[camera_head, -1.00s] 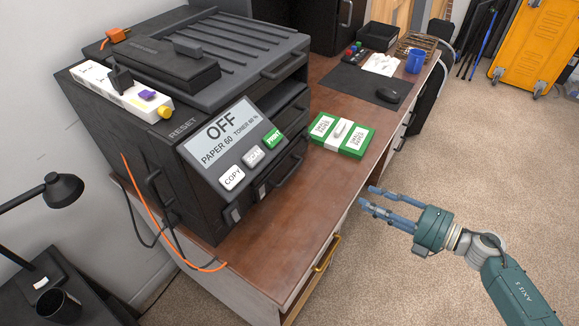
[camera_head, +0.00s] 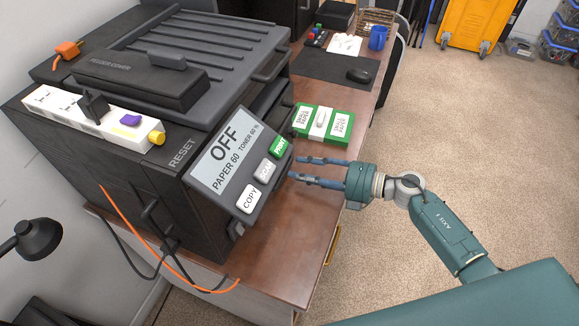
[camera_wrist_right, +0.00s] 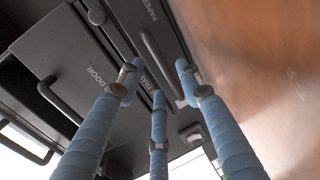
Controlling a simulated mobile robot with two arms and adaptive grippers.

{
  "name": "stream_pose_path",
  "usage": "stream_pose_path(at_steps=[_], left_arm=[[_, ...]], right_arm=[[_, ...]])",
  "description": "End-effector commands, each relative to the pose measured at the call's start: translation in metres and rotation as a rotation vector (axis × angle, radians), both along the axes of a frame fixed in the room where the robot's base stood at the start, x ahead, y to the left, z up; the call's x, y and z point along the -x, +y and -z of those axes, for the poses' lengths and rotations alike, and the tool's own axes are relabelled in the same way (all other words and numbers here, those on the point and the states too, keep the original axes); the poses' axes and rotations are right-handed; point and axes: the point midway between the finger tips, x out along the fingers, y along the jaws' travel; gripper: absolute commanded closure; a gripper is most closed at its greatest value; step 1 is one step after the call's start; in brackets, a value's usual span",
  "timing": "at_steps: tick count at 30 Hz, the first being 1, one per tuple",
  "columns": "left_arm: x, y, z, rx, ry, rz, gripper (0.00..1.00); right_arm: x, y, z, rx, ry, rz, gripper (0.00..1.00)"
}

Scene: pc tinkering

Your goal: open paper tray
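The black printer (camera_head: 110,170) stands on the brown desk, its screen reading OFF and PAPER 60. In the right wrist view the paper tray (camera_wrist_right: 125,30) shows as a dark front panel with a long bar handle (camera_wrist_right: 158,55). The tray appears shut. My right gripper (camera_head: 297,168) is beside the printer's front, its blue fingers pointing at it. In the right wrist view its fingers (camera_wrist_right: 157,77) are spread and empty near the tray handle; I cannot tell whether they touch it. In the head view the control panel hides the tray front. My left gripper is not in view.
A green and white paper pack (camera_head: 322,122) lies on the desk (camera_head: 285,235) just behind my right gripper. A second handle (camera_wrist_right: 58,105), marked DOOR, is beside the tray. An orange cable (camera_head: 150,240) hangs by the printer's side.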

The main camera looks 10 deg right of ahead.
Motion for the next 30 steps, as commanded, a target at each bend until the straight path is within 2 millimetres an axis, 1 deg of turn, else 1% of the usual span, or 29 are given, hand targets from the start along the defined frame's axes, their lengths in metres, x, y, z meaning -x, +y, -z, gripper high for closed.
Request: stream_pose_path(at_steps=[1,6,11,18,20,21,24,30], left_arm=[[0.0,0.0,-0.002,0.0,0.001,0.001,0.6],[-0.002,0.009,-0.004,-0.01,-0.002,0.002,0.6],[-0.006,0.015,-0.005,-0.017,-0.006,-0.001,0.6],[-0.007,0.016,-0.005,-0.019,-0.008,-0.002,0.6],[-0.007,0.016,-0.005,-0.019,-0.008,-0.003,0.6],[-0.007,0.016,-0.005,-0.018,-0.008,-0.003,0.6],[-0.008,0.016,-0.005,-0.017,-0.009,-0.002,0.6],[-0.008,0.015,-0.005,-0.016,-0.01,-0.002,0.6]], right_arm=[[-0.005,0.009,-0.001,-0.003,-0.001,-0.001,0.64],[-0.017,0.025,0.005,-0.002,0.0,-0.001,0.64],[-0.021,0.032,0.008,0.0,0.0,-0.001,0.64],[-0.021,0.032,0.008,0.001,0.001,-0.001,0.64],[-0.021,0.032,0.008,0.001,0.001,-0.001,0.74],[-0.021,0.032,0.008,0.001,0.001,-0.001,0.82],[-0.021,0.032,0.008,0.001,0.001,-0.001,1.0],[-0.021,0.031,0.008,0.001,0.001,-0.001,1.0]])
